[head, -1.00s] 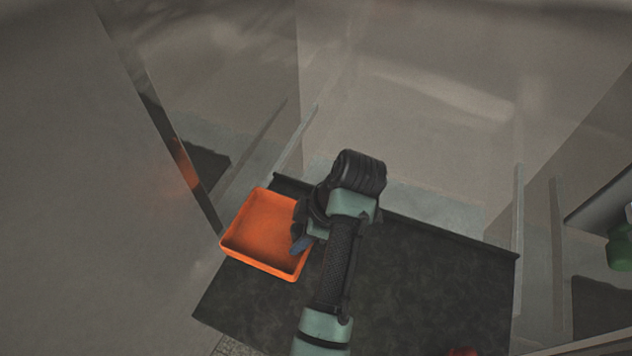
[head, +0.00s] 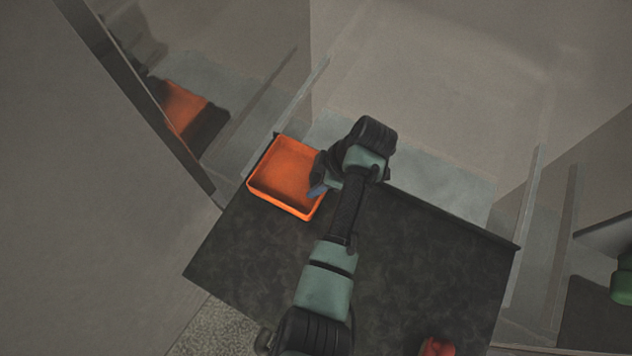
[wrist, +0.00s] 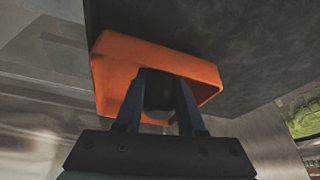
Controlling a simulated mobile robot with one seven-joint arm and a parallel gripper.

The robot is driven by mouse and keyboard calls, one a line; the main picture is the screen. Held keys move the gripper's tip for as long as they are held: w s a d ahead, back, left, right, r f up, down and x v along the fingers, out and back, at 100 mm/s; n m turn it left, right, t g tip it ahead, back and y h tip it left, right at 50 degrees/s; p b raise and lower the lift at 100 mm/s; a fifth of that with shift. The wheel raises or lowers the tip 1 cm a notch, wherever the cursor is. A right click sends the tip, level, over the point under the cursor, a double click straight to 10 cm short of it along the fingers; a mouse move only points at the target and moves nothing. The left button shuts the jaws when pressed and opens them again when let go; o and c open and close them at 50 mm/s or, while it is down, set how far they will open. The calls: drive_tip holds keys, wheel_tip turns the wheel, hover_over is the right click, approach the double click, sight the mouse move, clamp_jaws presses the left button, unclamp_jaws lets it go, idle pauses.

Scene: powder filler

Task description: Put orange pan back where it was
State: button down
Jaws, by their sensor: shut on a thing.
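The orange pan (head: 286,176) is a shallow square tray at the far left corner of the dark counter top in the head view. My gripper (head: 318,186) is at the pan's right side, shut on its wall. In the wrist view, my two fingers (wrist: 160,110) reach to the near wall of the orange pan (wrist: 118,72). The pan looks empty. I cannot tell whether its underside touches the counter or is held slightly above it.
The dark counter top (head: 420,250) is mostly clear. A red object (head: 437,347) lies at its near right edge. A green object (head: 622,280) is at the far right. A reflective wall or panel (head: 150,90) stands close to the pan's left.

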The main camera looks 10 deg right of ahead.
drive_tip(key=shift+f, duration=1.15)
drive_tip(key=c, duration=0.5)
unclamp_jaws()
drive_tip(key=shift+r, duration=0.1)
